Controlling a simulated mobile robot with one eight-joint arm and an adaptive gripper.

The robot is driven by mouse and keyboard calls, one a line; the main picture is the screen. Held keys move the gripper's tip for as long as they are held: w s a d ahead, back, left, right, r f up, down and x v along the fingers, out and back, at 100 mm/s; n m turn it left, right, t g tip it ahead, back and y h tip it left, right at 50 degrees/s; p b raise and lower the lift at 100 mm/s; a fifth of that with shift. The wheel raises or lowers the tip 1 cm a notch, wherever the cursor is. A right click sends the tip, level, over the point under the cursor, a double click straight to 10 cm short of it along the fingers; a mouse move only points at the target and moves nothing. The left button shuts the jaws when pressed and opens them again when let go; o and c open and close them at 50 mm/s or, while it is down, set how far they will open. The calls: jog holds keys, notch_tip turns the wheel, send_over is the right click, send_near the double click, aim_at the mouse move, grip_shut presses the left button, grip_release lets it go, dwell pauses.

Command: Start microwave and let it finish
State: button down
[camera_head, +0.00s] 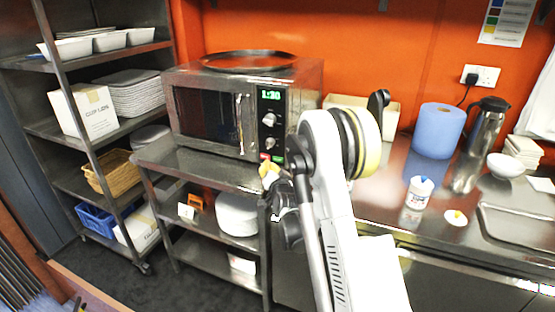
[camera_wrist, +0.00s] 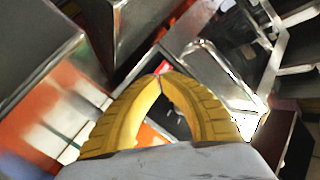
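The microwave (camera_head: 215,108) is a steel box with a dark door window and a vertical handle (camera_head: 239,124), on a steel shelf unit. Its door is shut. Its green display (camera_head: 270,95) seems to read 1:30. Below are two knobs (camera_head: 269,119), then a red button (camera_head: 265,157) and a green button (camera_head: 277,159). My gripper (camera_head: 268,170) is just below and in front of these buttons; contact cannot be told. In the wrist view the yellow fingers (camera_wrist: 161,76) meet at their tips with nothing between them, and a small red patch (camera_wrist: 163,66) shows just beyond.
A round tray (camera_head: 249,60) lies on the microwave. To the right, the steel counter (camera_head: 385,190) carries a blue paper roll (camera_head: 440,130), a flask (camera_head: 487,125) and a white tub (camera_head: 419,192). Steel shelving (camera_head: 60,130) stands left. My arm hides part of the counter.

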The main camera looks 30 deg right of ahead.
aim_at(278, 159)
jog(key=shift+w+d, duration=0.6)
jog(key=shift+d, duration=0.15)
dwell(1.0)
jog(key=shift+w+d, duration=0.25)
jog(key=shift+d, duration=0.05)
